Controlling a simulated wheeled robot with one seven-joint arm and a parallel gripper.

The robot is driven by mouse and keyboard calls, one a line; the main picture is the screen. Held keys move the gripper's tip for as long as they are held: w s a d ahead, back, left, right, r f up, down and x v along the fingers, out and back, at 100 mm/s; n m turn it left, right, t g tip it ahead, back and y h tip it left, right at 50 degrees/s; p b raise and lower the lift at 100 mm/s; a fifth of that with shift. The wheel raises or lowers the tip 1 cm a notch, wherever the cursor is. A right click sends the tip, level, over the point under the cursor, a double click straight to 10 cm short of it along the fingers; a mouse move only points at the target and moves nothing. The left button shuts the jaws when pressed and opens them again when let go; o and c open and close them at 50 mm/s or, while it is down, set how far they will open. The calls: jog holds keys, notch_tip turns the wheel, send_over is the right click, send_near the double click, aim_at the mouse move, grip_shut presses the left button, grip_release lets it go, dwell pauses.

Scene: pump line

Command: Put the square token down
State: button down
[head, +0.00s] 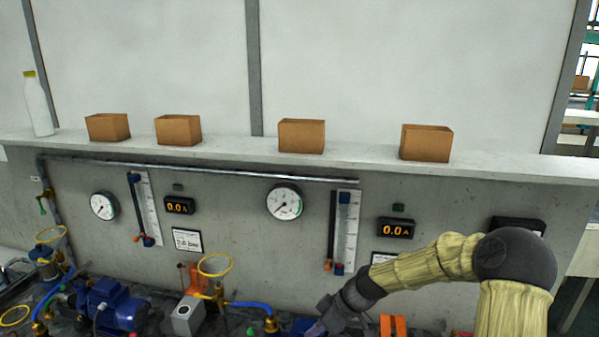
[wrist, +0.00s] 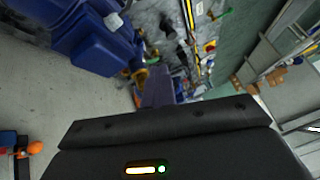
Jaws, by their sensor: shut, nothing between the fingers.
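I cannot make out a square token in either view. My gripper (head: 316,329) is at the bottom edge of the head view, low in front of the pump line and partly cut off. In the wrist view, its narrow dark fingers (wrist: 158,86) are together with nothing between them. The dark gripper body fills the bottom of that view.
A blue pump (head: 110,306) and a yellow handwheel (head: 215,265) stand left of my gripper. An orange part (head: 393,326) is close on its right. Cardboard boxes (head: 302,136) and a white bottle (head: 38,106) stand on the ledge (head: 350,160) above the gauges.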

jog(key=s+d+r+m+t+h, duration=0.1)
jog(key=s+d+r+m+h, duration=0.2)
jog(key=s, duration=0.6)
jog(key=s+d+r+m+t+h, duration=0.1)
jog(key=s+d+r+m+h, duration=0.2)
jog(key=s+d+m, duration=0.5)
jog(key=shift+s+d+r+m+h, duration=0.15)
jog(key=shift+s+d+m+h, duration=0.15)
jog(key=shift+s+m+h, duration=0.55)
jog(key=c, duration=2.1)
grip_release()
jog(key=shift+w, duration=0.15)
jog(key=o, duration=0.9)
jog(key=shift+c, duration=1)
